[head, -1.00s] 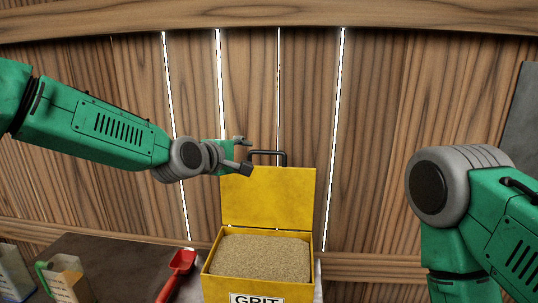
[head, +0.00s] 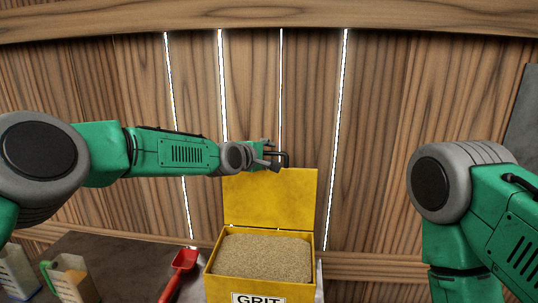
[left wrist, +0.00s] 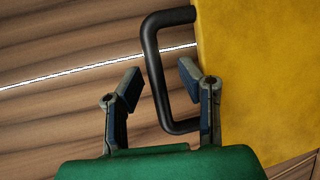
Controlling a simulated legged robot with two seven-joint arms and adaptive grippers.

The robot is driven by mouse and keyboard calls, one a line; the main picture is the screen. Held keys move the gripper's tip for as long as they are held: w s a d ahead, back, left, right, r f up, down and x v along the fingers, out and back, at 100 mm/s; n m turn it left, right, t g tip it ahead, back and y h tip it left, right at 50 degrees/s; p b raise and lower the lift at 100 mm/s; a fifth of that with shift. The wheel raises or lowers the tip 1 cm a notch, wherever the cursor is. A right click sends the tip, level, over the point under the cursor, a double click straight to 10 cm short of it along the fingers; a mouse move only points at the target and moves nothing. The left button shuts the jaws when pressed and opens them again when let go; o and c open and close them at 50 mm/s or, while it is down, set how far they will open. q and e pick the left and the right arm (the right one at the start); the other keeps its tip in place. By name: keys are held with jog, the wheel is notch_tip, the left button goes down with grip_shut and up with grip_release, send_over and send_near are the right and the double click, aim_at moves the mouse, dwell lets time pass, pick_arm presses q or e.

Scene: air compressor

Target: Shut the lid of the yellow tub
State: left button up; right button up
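The yellow tub (head: 220,288) stands on the bench, full of grit, with a GRIT label on its front. Its lid (head: 275,200) is open, standing upright at the back; it also shows in the left wrist view (left wrist: 260,70). A black handle (head: 286,160) sticks up from the lid's top edge. In the left wrist view the handle (left wrist: 153,65) passes between the fingers of my left gripper (left wrist: 158,88). The fingers are apart, with space around the handle's bar. In the head view my left gripper (head: 272,158) is at the handle. My right gripper is out of view.
A red scoop (head: 180,270) lies on the bench (head: 110,255) left of the tub. A jug with a green handle (head: 70,280) and another container (head: 15,272) stand farther left. A wooden plank wall (head: 385,130) rises behind the tub.

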pick_arm(q)
jog(key=shift+d, duration=0.1)
grip_shut()
jog(key=shift+s, duration=0.2)
jog(key=shift+s+f+b, duration=0.1)
jog(key=shift+s+b, duration=0.45)
jog(key=s+a+f+m+t+h+b, duration=0.1)
jog(key=s+t+h+b, duration=0.1)
jog(key=s+b, duration=0.4)
jog(key=s+a+f+m+t+h+b, duration=0.1)
jog(key=s+a+t+b, duration=0.1)
jog(key=s+b, duration=0.5)
jog(key=shift+f+m+t+h+b, duration=0.4)
jog(key=shift+t+b, duration=0.25)
jog(key=shift+t, duration=0.05)
grip_release()
jog(key=shift+w, duration=0.15)
jog(key=shift+r, duration=0.1)
